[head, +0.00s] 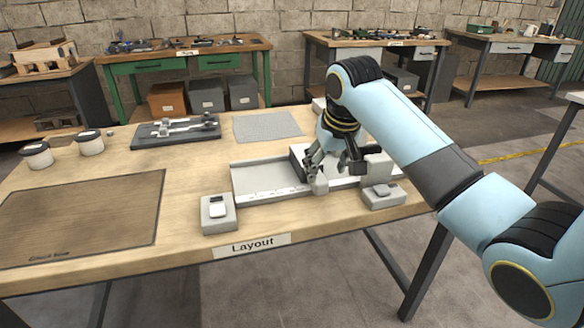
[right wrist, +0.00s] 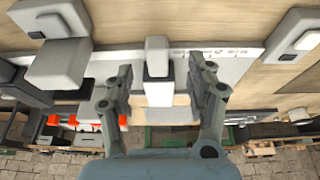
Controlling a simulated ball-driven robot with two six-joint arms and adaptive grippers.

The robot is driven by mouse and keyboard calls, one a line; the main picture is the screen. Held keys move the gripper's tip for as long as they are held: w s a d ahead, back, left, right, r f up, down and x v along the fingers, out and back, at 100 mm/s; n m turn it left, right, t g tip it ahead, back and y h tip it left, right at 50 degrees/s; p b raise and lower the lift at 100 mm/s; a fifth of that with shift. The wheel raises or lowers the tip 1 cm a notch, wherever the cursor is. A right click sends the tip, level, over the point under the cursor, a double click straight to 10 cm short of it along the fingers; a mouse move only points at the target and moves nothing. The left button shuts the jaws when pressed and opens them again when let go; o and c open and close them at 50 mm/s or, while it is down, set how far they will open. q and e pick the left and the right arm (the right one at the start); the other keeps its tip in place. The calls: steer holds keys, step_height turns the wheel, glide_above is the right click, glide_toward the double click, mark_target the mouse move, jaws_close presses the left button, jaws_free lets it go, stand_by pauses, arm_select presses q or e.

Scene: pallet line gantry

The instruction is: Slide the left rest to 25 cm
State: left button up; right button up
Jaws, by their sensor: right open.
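A pale ruled track (head: 262,180) with scale marks lies along the front of the Layout table. A pale block with an upright knob (head: 320,184), which looks like the left rest, sits on it right of the marked stretch. In the right wrist view this pale block (right wrist: 158,58) stands between the fingers, with a gap on each side. My right gripper (head: 328,163) is open and pointing down over it, hiding part of it. The right wrist view shows the open fingers (right wrist: 160,76) too. The scale figures are too small to read. My left gripper is not in view.
Grey boxes with pale buttons stand at the track's left (head: 216,227) and right (head: 384,203) ends. A larger pale block (head: 376,163) is right of the gripper. A brown mat (head: 80,218), two jars and a dark tray (head: 150,140) lie left and behind.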

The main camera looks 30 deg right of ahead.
mark_target(318, 178)
steer(key=shift+w+d, duration=0.25)
steer(key=shift+w, duration=0.3)
steer(key=shift+w+d, duration=0.25)
steer(key=shift+w, duration=0.25)
steer(key=x, duration=0.4)
steer(key=b+x, duration=0.1)
steer(key=x, duration=0.2)
steer(key=shift+w+f, duration=0.3)
steer(key=shift+w, duration=0.05)
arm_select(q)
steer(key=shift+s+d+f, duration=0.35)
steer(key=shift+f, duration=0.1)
arm_select(e)
steer(key=shift+d, duration=0.1)
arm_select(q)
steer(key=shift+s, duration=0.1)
arm_select(e)
steer(key=shift+c, duration=0.4)
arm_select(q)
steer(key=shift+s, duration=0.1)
arm_select(e)
jaws_close()
